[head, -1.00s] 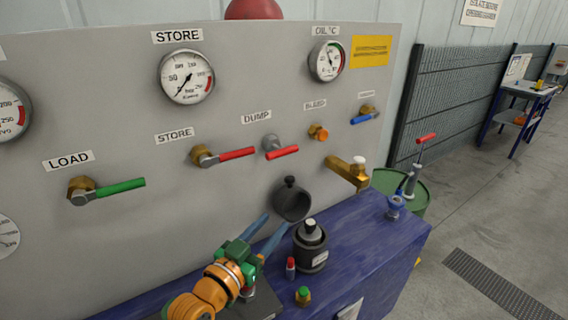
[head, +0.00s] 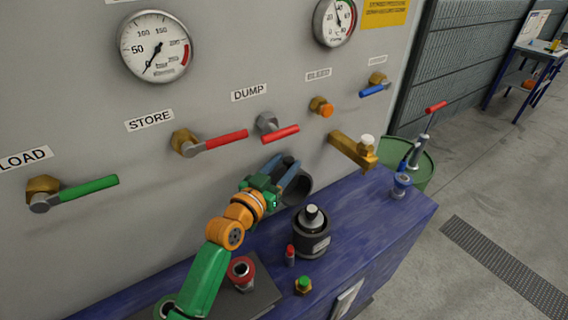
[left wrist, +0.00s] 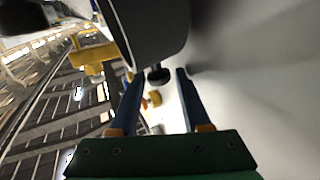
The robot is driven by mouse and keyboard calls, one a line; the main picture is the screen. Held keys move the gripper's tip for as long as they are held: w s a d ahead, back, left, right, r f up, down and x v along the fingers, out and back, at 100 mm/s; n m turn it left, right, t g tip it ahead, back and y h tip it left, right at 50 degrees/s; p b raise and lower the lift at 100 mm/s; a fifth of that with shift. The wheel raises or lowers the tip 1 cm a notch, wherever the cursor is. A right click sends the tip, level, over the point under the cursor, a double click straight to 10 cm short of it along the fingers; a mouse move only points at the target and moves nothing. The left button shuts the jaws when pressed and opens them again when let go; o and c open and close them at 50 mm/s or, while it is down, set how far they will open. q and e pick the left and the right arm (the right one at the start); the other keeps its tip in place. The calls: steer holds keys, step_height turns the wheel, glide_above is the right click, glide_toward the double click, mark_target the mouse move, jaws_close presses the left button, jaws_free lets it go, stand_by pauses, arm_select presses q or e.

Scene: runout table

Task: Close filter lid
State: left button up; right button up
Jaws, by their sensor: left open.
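The filter (head: 301,187) is a dark grey round body on the panel, just above the blue bench; my left gripper partly covers it in the head view. In the left wrist view a large dark rounded part of the filter (left wrist: 150,35) fills the top middle. A small black knob (left wrist: 158,76) shows just below it. My left gripper (head: 284,174) is open at the filter, its two blue fingers apart. In the left wrist view the fingertips (left wrist: 158,80) appear on either side of the knob; contact cannot be told. My right gripper is not in view.
A dark cylinder (head: 312,240), a small red-capped bottle (head: 290,255) and a green-topped brass fitting (head: 303,285) stand on the blue bench (head: 365,230). Red lever handles (head: 281,134) and a brass spout (head: 352,150) project from the panel near the filter.

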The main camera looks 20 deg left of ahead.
arm_select(q)
steer(key=shift+s+r, duration=0.1)
steer(key=shift+s, duration=0.05)
steer(key=shift+c, duration=0.2)
jaws_close()
stand_by(1.1)
